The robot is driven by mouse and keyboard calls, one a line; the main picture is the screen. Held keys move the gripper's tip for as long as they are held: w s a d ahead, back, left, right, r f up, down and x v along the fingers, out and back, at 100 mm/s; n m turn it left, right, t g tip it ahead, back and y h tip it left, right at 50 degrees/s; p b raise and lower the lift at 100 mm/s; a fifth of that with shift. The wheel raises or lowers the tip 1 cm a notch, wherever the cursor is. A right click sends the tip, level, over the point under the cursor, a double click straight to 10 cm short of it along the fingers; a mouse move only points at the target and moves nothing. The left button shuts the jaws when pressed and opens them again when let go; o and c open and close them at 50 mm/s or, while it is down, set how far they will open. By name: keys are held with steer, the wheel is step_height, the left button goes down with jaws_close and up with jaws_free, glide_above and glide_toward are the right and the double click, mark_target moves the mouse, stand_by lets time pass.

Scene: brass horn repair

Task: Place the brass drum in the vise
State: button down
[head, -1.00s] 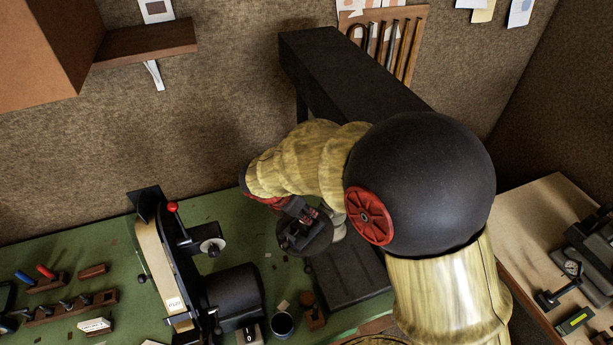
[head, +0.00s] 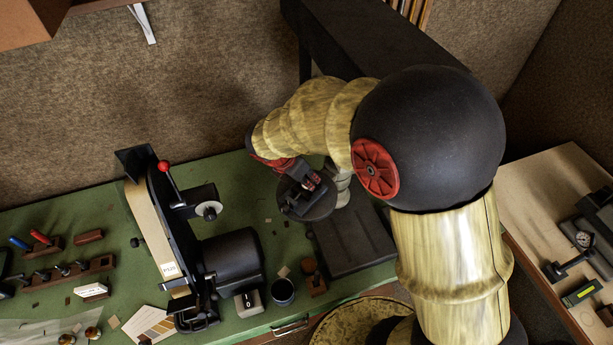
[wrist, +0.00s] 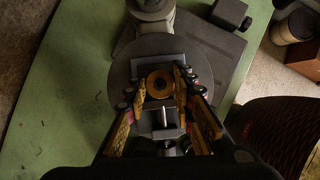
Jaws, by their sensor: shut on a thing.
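The brass drum (wrist: 158,84) shows in the wrist view as a round golden ring with a dark centre, lying between my fingertips. My gripper (wrist: 158,88) is shut on it from left and right. The dark grey vise (wrist: 160,64) is directly under the drum on a round grey table, with a bright screw (wrist: 165,117) on its near side. I cannot tell whether the drum touches the vise or hangs just above it. In the head view my gripper (head: 313,182) is right at the vise (head: 295,202), and the drum cannot be made out.
The round table belongs to a machine with a flat dark base (head: 350,243) and a grey column. A belt sander (head: 158,235) stands to the left on the green bench (head: 95,210). A dark cup (head: 283,291) and small blocks sit near the front edge.

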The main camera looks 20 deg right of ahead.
steer(key=shift+f, duration=0.45)
steer(key=shift+f+b, duration=0.35)
steer(key=shift+b, duration=0.05)
steer(key=shift+s+f, duration=0.1)
steer(key=shift+f, duration=0.2)
steer(key=shift+s+f+b, duration=0.4)
steer(key=shift+f, duration=0.3)
steer(key=c, duration=1.8)
jaws_free()
steer(key=o, duration=0.3)
steer(key=shift+w+f, duration=0.1)
steer(key=shift+w, duration=0.15)
steer(key=shift+o, duration=0.4)
steer(key=shift+w+r, duration=0.1)
steer(key=shift+r, duration=0.2)
